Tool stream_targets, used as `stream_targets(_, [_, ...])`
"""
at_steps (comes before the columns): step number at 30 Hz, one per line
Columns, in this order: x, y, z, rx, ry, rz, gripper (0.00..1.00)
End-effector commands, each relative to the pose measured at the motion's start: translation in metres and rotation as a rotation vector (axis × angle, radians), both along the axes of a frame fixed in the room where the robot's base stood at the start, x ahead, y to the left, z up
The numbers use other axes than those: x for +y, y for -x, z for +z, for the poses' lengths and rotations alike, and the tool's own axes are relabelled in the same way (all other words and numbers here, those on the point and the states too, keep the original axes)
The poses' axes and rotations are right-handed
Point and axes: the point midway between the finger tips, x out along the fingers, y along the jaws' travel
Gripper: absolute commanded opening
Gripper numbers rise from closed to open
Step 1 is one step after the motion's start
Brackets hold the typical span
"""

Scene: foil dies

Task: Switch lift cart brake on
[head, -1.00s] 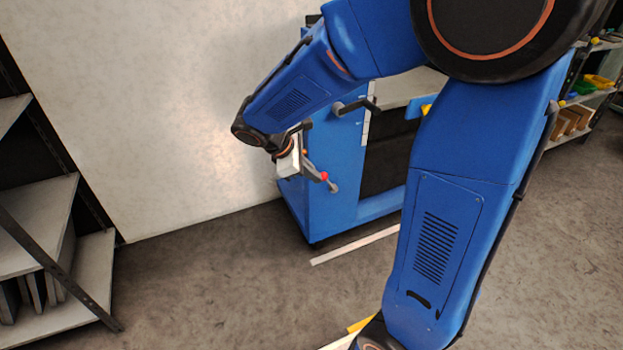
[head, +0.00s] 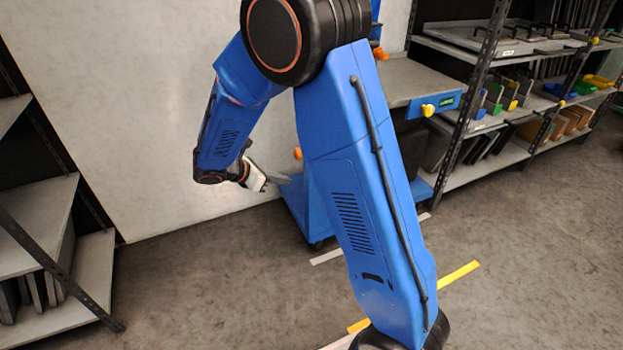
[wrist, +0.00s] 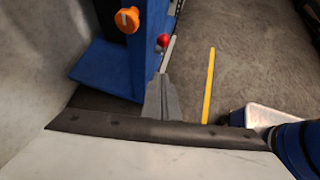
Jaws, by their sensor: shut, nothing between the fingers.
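The blue lift cart (head: 297,212) stands by the wall, largely hidden behind my arm in the head view. Its blue side and base (wrist: 100,68) show in the wrist view. An orange knob (wrist: 127,19) with a white mark sits on the blue side. A red ball knob (wrist: 163,40) shows lower down, just beyond my fingertips; its lever is mostly hidden. My gripper (wrist: 163,76) is shut and empty, pointing towards the cart. In the head view my gripper (head: 280,179) is left of the cart. I cannot tell whether it touches anything.
A grey worktop (head: 425,80) with a yellow knob (head: 428,110) on its front edge is behind my arm. Shelving with bins (head: 520,90) stands at the right, and another rack (head: 40,240) at the left. A yellow floor strip (wrist: 209,85) lies on open floor.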

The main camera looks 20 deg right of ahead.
Motion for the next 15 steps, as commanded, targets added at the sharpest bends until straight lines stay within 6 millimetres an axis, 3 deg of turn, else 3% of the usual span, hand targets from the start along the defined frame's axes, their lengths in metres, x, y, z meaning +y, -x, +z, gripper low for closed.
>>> stream_targets(11, [-0.002,0.0,-0.001,0.001,0.0,-0.001,0.0])
stream_targets(15, [-0.011,-0.002,-0.009,0.002,0.0,-0.002,0.0])
